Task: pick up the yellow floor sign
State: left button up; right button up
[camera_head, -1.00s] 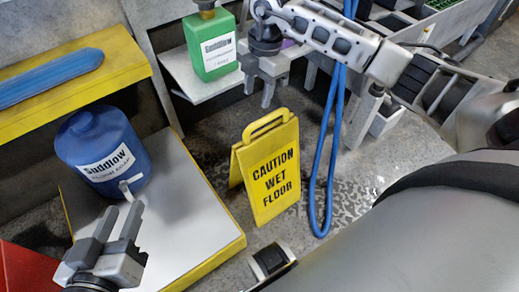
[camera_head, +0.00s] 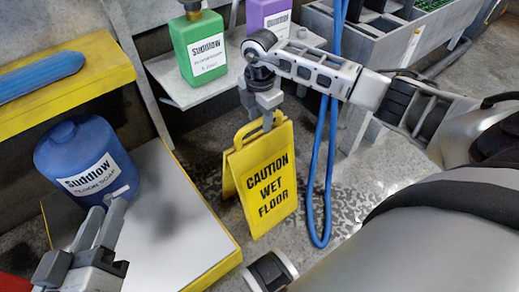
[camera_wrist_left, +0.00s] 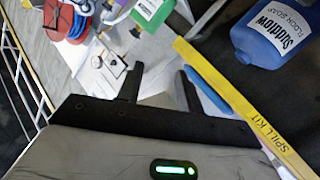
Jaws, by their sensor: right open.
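The yellow floor sign (camera_head: 269,182), lettered "CAUTION WET FLOOR", stands upright on the wet grey floor in the middle of the head view. Its handle loop is at the top. My right gripper (camera_head: 260,112) points down at the handle with its fingers apart. One finger overlaps the handle in the picture; I cannot tell whether the two fingers straddle it. My left gripper (camera_head: 101,228) is open and empty beside the blue jug, well left of the sign. Its spread fingers also show in the left wrist view (camera_wrist_left: 160,88).
A blue jug (camera_head: 85,160) stands on a white platform with a yellow edge (camera_head: 222,265). A green bottle (camera_head: 200,50) and a purple one (camera_head: 268,14) are on a shelf behind the sign. A blue hose (camera_head: 318,170) hangs close to the sign's right side.

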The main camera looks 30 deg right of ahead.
notch_tip(320, 180, down, 4)
jog(key=shift+f+b, duration=0.1)
jog(key=shift+b, duration=0.7)
grip_shut()
pick_arm(q)
jog(key=shift+w+r+m+t+h, duration=0.2)
jog(key=shift+w+r+t, duration=0.1)
jog(key=shift+r+t, duration=0.25)
jog(key=shift+w+r+m+t+h, duration=0.1)
jog(key=shift+w+r+t+h, duration=0.2)
jog(key=shift+r, duration=0.35)
jog(key=shift+a, duration=0.1)
pick_arm(e)
jog(key=shift+w+r, duration=0.1)
jog(key=shift+r, duration=0.1)
